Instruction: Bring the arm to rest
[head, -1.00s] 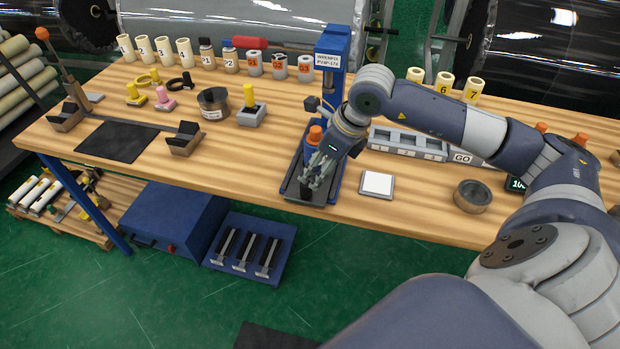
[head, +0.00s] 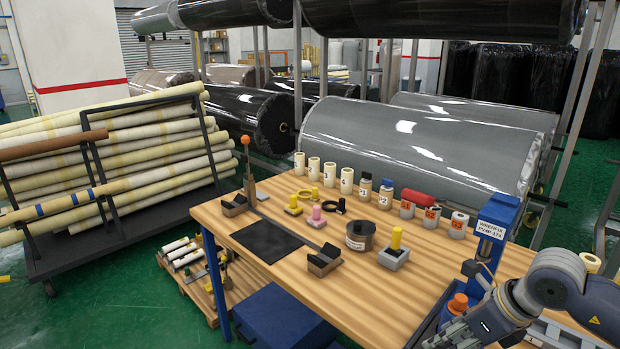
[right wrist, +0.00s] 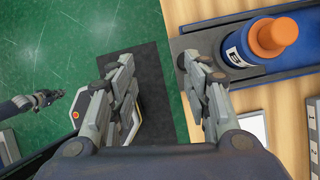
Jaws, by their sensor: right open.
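My right arm (head: 560,290) comes in at the lower right of the head view, close to the blue press (head: 493,232). Its gripper (head: 448,338) is partly cut off by the bottom edge there. In the right wrist view the right gripper (right wrist: 163,75) is open and empty, its two fingers wide apart.
The wooden table (head: 310,228) holds yellow, pink and black parts, numbered rolls (head: 315,168) and a dark mat (head: 265,240). A rack of long rolls (head: 110,160) stands left. Large wrapped rolls (head: 420,150) lie behind.

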